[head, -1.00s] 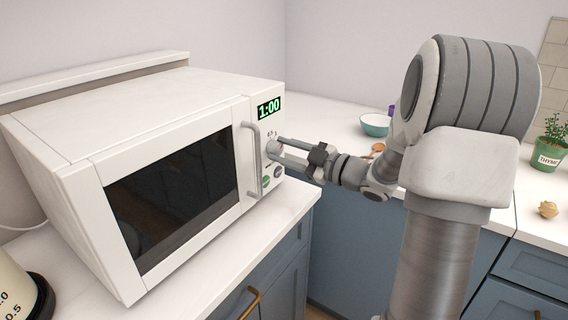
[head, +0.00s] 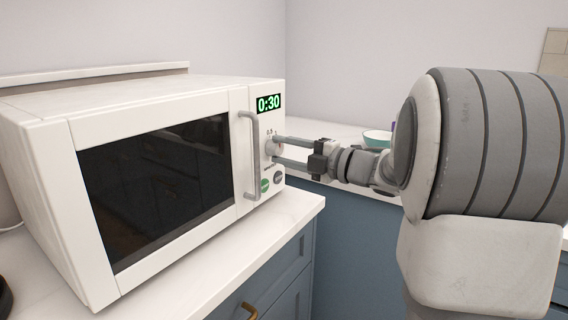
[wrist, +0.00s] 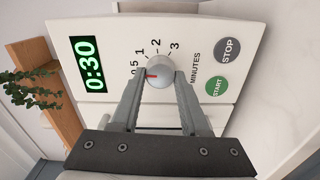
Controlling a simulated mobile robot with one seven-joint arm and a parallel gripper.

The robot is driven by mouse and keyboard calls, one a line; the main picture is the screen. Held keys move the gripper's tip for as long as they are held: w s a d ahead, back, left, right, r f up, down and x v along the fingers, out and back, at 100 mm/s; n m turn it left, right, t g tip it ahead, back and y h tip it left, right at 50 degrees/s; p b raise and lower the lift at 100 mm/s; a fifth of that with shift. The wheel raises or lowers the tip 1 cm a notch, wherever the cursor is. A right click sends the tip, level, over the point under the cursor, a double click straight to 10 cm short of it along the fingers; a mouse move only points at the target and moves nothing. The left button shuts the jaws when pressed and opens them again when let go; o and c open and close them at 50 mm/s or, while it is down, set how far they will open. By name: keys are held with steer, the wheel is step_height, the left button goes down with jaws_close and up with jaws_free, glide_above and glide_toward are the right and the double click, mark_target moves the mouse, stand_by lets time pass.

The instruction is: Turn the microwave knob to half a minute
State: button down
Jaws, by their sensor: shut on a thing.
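The white microwave (head: 80,122) stands on the counter with its door shut. Its green display (head: 268,103) reads 0:30, and the display also reads 0:30 in the wrist view (wrist: 87,64). The round grey knob (wrist: 159,72) has a red pointer mark directed toward the 0.5 on its minutes scale. My gripper (wrist: 158,78) is shut on the knob, one finger on each side. In the head view my gripper (head: 273,149) reaches the knob from the right, and its fingers partly cover the knob.
The START button (wrist: 216,87) and STOP button (wrist: 228,56) sit beside the minutes scale. A vertical door handle (head: 250,155) is just left of the knob. A teal bowl (head: 377,138) stands on the counter behind my arm.

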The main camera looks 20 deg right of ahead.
steer(key=shift+n+b, duration=0.45)
steer(key=shift+n, duration=0.15)
steer(key=shift+c, duration=2)
jaws_free()
steer(key=shift+s, duration=0.1)
steer(key=p+v, duration=0.3)
steer(key=v, duration=1.4)
steer(key=shift+d, duration=0.15)
